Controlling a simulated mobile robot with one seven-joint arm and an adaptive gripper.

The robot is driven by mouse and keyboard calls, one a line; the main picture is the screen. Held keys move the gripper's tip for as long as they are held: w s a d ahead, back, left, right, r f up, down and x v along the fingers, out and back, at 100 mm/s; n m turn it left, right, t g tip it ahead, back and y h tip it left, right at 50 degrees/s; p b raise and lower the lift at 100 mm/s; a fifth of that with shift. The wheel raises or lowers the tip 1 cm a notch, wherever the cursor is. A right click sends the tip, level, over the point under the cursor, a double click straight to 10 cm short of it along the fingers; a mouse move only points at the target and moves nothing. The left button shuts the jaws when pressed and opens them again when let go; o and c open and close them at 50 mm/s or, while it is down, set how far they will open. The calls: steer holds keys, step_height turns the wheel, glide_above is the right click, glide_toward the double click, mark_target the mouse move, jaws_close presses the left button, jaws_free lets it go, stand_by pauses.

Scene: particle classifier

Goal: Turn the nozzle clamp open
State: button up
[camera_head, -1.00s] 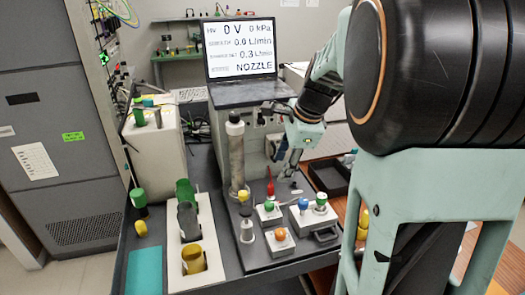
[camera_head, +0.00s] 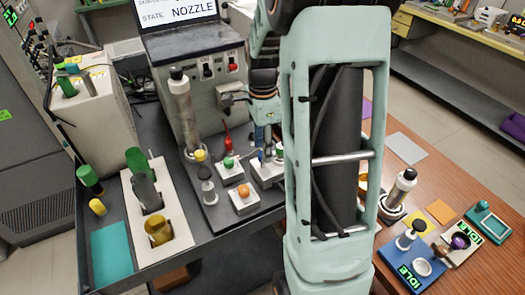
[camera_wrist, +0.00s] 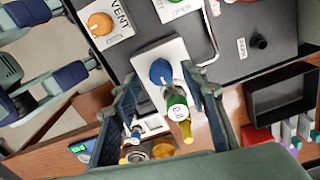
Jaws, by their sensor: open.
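I cannot tell for sure which part is the nozzle clamp. The wrist view shows a white block with a blue knob (camera_wrist: 160,72) and a green-topped piece with a white label and yellow end (camera_wrist: 177,103). My gripper (camera_wrist: 163,84) is open, its two fingers on either side of this block, with nothing held. I cannot tell whether they touch anything. In the head view my gripper (camera_head: 263,138) is above the block, which my arm partly hides. A red-handled part (camera_head: 227,140) stands upright left of it. The screen (camera_head: 178,12) reads NOZZLE.
An orange knob (camera_head: 244,190) marked VENT and a green knob (camera_head: 228,162) sit on separate white blocks nearby. A black tray (camera_wrist: 250,105) lies right in the wrist view. Holders with bottles (camera_head: 158,231) stand left.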

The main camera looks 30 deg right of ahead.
steer(key=shift+f, duration=1.1)
jaws_close()
